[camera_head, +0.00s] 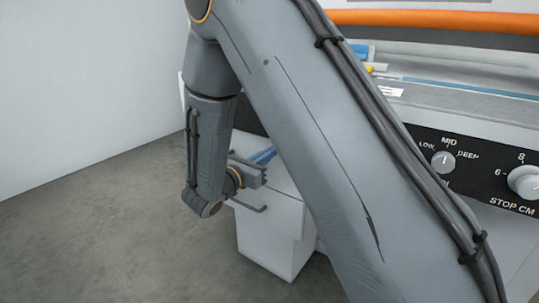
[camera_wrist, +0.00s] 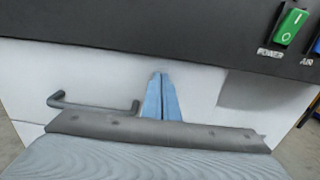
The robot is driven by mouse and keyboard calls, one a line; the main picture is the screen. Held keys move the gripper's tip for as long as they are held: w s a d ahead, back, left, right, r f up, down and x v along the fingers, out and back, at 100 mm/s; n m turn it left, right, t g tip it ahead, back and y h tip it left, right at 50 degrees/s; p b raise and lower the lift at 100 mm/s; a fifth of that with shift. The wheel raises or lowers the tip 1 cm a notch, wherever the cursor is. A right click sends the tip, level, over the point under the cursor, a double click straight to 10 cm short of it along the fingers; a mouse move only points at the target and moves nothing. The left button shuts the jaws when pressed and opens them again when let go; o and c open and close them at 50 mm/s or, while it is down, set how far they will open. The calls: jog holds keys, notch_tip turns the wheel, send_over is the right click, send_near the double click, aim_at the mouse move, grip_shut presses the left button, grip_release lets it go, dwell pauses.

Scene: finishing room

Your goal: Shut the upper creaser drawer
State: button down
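The creaser's white drawer unit (camera_head: 275,250) stands at the lower middle of the head view, partly hidden behind my arm. Its upper drawer front (camera_head: 272,213) carries a dark bar handle (camera_head: 252,207). In the wrist view a dark bar handle (camera_wrist: 92,106) lies left of my fingers, against a white face (camera_wrist: 75,75). My gripper (camera_wrist: 161,82) has its two blue fingers together with nothing between them, pointing at the white face; whether they touch it I cannot tell. In the head view my gripper (camera_head: 263,156) is near the unit's upper part. How far the drawer is out is unclear.
The black control panel (camera_head: 475,168) with knobs is at the right. In the wrist view, a black panel (camera_wrist: 180,30) with a green power switch (camera_wrist: 290,26) lies above my fingers. An orange bar (camera_head: 440,19) crosses the back. Bare floor (camera_head: 110,220) is free at left.

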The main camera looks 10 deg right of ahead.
jog(key=shift+w+d+r, duration=0.1)
jog(key=shift+w+r, duration=0.05)
jog(key=shift+w, duration=0.1)
jog(key=p+v, duration=0.3)
jog(key=v, duration=1.1)
jog(key=s+d+m+g+y, duration=0.2)
jog(key=s+d+m+g, duration=0.25)
jog(key=s, duration=0.35)
jog(key=s+d+m+g+y, duration=0.1)
jog(key=s+d+m+g, duration=0.3)
jog(key=s+m+g, duration=0.3)
jog(key=s+a+m+y, duration=1)
jog(key=s+y, duration=0.1)
jog(key=s, duration=0.2)
jog(key=d+r+m+p, duration=0.2)
jog(key=d+r+p, duration=0.4)
jog(key=r+p, duration=0.3)
jog(key=s+d+r+m+p, duration=0.1)
jog(key=d+r+p, duration=0.6)
jog(key=p, duration=0.7)
jog(key=shift+r+m, duration=0.85)
jog(key=shift+r, duration=0.1)
jog(key=shift+s, duration=0.2)
